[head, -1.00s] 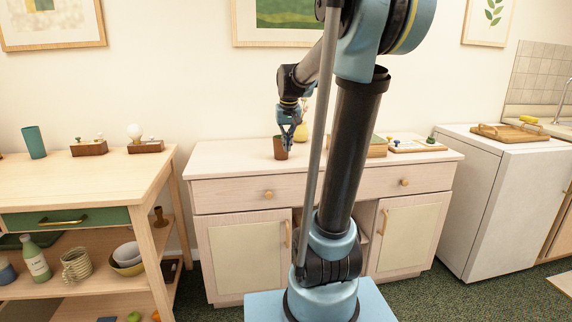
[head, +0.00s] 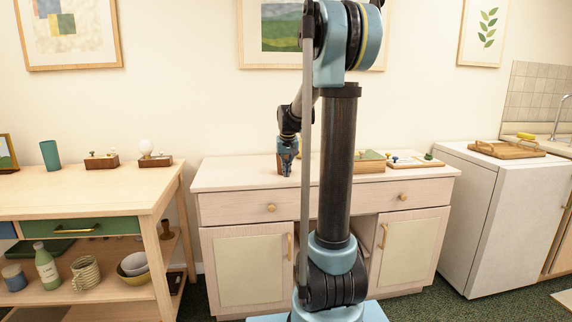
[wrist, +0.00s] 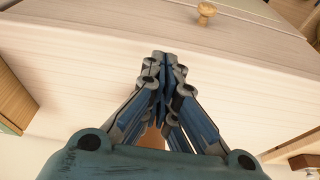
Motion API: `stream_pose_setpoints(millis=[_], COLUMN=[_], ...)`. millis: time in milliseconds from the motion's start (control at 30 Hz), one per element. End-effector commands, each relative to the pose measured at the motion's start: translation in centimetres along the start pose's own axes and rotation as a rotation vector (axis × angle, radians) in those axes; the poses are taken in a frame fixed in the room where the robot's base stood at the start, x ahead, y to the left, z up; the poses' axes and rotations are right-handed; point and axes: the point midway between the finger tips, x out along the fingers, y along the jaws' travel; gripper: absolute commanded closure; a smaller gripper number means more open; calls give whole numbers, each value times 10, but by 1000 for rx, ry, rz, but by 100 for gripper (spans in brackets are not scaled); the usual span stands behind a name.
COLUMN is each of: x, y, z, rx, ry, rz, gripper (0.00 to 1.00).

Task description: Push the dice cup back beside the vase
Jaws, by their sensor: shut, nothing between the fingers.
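The brown dice cup (head: 279,164) stands on the pale cabinet top, mostly hidden behind my gripper in the head view. My gripper (head: 287,174) is shut and empty, pointing down right in front of the cup; I cannot tell whether they touch. In the wrist view my closed fingers (wrist: 162,58) reach over the cabinet top, and a small brown patch, perhaps the cup, shows between the finger links. The yellow vase is almost wholly hidden behind my arm in the head view.
The cabinet (head: 235,180) also bears a green-topped box (head: 369,163) and a tray of small pieces (head: 412,161) at the right. A wooden shelf table (head: 110,190) stands at the left, a white unit (head: 500,190) at the right. The cabinet top's left part is clear.

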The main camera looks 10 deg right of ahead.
Motion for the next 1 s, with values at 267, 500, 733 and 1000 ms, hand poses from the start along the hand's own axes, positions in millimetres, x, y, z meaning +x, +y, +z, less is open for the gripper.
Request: stream_pose_setpoints(millis=[267, 500, 733, 1000], x=[29, 34, 35, 35], y=[0, 0, 0, 0], z=[-18, -35, -38, -40], rx=[0, 0, 0, 0], ry=[1, 1, 1, 1], rz=[0, -1, -1, -1], gripper=[100, 100, 100, 100])
